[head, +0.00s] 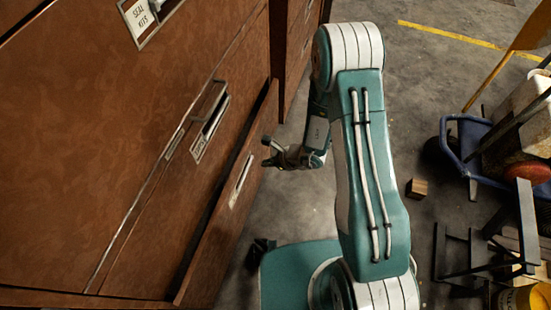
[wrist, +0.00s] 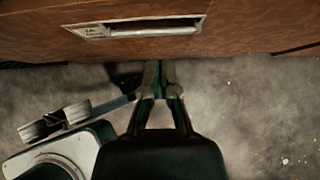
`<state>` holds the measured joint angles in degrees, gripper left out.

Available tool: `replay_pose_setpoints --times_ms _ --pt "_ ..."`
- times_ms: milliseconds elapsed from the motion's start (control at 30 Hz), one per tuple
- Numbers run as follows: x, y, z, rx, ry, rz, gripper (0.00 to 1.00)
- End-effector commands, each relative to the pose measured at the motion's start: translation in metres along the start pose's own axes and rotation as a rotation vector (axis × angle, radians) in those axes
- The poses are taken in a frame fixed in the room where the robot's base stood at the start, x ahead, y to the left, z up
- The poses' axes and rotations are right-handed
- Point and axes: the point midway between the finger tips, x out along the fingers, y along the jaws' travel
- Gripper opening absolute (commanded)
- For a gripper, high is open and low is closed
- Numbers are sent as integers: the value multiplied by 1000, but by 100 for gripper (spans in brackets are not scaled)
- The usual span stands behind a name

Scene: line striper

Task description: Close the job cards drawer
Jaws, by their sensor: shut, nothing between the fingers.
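A brown wooden cabinet (head: 90,120) fills the left of the head view. One of its lower drawers (head: 216,227) stands out from the cabinet face, with a dark gap behind its front. That drawer front carries a metal label holder and pull (head: 240,180); its text is too small to read, so I cannot confirm it says job cards. The drawer front also spans the top of the wrist view (wrist: 245,30). My gripper (head: 268,152) is shut and empty, in front of the drawer front. In the wrist view my fingertips (wrist: 158,66) lie close to its edge; I cannot tell if they touch.
Another drawer pull with a label (head: 209,122) and a "SEAL KITS" label (head: 141,15) are on the cabinet. On the floor at right are a small wooden block (head: 416,188), a blue cart (head: 465,150) and a black frame (head: 480,250). Concrete floor lies open between.

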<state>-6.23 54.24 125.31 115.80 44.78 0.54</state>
Motion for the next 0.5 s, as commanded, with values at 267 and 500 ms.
replay_pose_setpoints --times_ms 267,500 --pt "45 1 14 -5 -3 2 0" --pt "58 0 27 1 -2 0 0"
